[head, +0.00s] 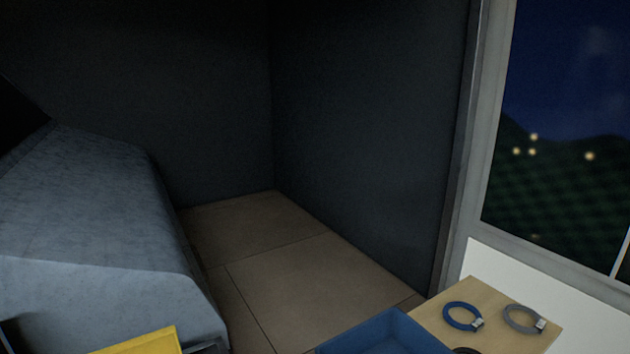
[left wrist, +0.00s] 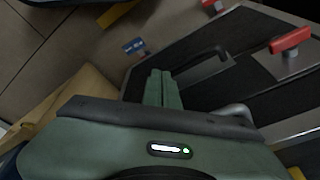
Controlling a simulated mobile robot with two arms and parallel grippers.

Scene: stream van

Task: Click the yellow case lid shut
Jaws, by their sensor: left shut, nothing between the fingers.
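A flat yellow piece (head: 145,343), which looks like part of the yellow case, shows at the bottom left edge of the head view. Most of it is cut off, so I cannot tell how far its lid is open. In the left wrist view a small yellow strip (left wrist: 117,13) shows at the top; I cannot tell whether it belongs to the case. My left gripper (left wrist: 163,82) shows its two green fingers together, shut and empty, above dark panels. My right gripper is in neither view.
A blue tray (head: 385,330) and a wooden board (head: 470,300) with a blue cable coil (head: 462,316) and a grey coil (head: 523,319) are at bottom right. A grey covered block (head: 90,220) stands left.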

